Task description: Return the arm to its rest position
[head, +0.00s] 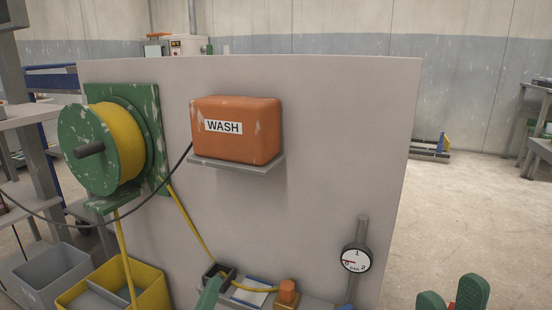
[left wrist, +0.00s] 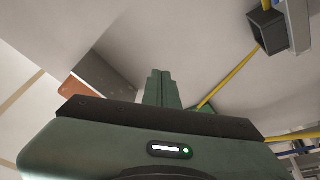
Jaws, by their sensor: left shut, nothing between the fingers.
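My left gripper (head: 208,293) shows only as a pale green fingertip at the bottom of the head view, just in front of the small black holder (head: 218,274). In the left wrist view its two green fingers (left wrist: 161,88) are together with nothing between them. The black holder (left wrist: 268,30) is off to one side there, apart from the fingers. Two dark green rounded shapes (head: 452,297) at the bottom right seem to be my right gripper, cut off by the frame. A bit of red shows between them, and I cannot tell its jaw state.
A grey panel (head: 330,120) carries a yellow hose reel (head: 125,140) and an orange WASH box (head: 236,130) on a shelf. The yellow hose (head: 188,222) runs down to the holder. A gauge (head: 356,258) stands right of it. Yellow (head: 152,292) and grey (head: 45,273) bins stand left.

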